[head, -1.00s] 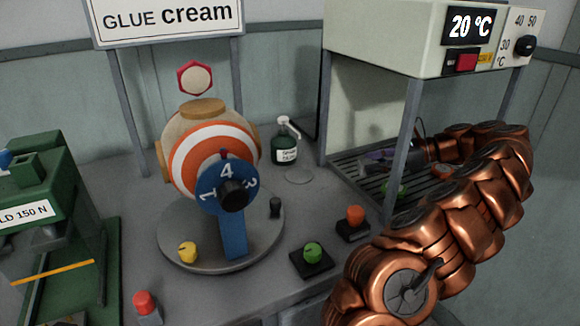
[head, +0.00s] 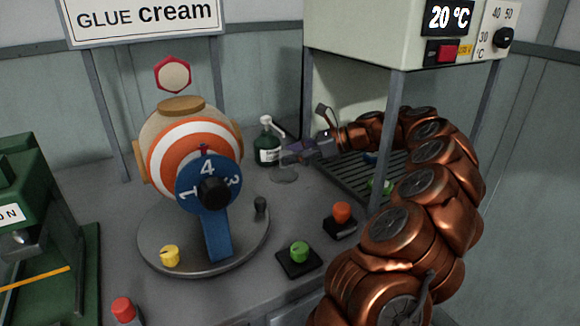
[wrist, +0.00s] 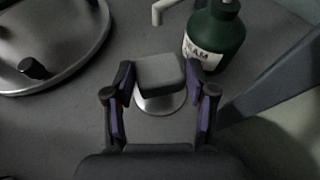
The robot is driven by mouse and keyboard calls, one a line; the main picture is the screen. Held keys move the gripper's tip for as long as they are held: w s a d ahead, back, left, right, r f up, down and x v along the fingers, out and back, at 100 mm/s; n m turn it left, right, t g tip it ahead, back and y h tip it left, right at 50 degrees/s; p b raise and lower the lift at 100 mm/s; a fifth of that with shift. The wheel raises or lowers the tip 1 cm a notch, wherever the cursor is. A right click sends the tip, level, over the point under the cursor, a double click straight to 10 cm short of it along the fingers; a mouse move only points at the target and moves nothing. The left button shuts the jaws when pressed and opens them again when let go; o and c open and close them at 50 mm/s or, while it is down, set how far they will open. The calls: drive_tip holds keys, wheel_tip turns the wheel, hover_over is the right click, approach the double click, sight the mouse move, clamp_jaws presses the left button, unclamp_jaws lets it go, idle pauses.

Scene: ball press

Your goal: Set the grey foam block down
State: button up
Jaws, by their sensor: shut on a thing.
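The grey foam block (wrist: 160,70) is a small rounded square between the two purple-padded fingers of my gripper (wrist: 159,82) in the wrist view. My gripper is shut on it. A round metal disc (wrist: 158,106) lies on the table under the block, partly hidden by it; whether they touch I cannot tell. In the head view my gripper (head: 293,153) reaches left over the same disc (head: 284,177), beside the green bottle. The block is too small to make out clearly there.
A green pump bottle (wrist: 213,35) stands close to the block; it also shows in the head view (head: 267,146). The heater box (head: 375,55) with its slatted rack (head: 345,176) is at right. A striped ball press (head: 193,150) on a round base stands at left.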

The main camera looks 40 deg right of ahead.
drive_tip(key=shift+w+a, duration=0.35)
drive_tip(key=shift+f+b, duration=0.5)
drive_tip(key=shift+f, duration=1.25)
drive_tip(key=o, duration=0.6)
drive_tip(key=shift+f, duration=0.1)
drive_tip(key=shift+s+d+r, duration=0.15)
drive_tip(key=shift+r, duration=0.05)
drive_tip(key=p+v, duration=0.2)
drive_tip(key=v, duration=0.9)
drive_tip(key=shift+s+d+r, duration=0.1)
drive_tip(key=shift+s+d, duration=0.05)
drive_tip(key=shift+s, duration=0.1)
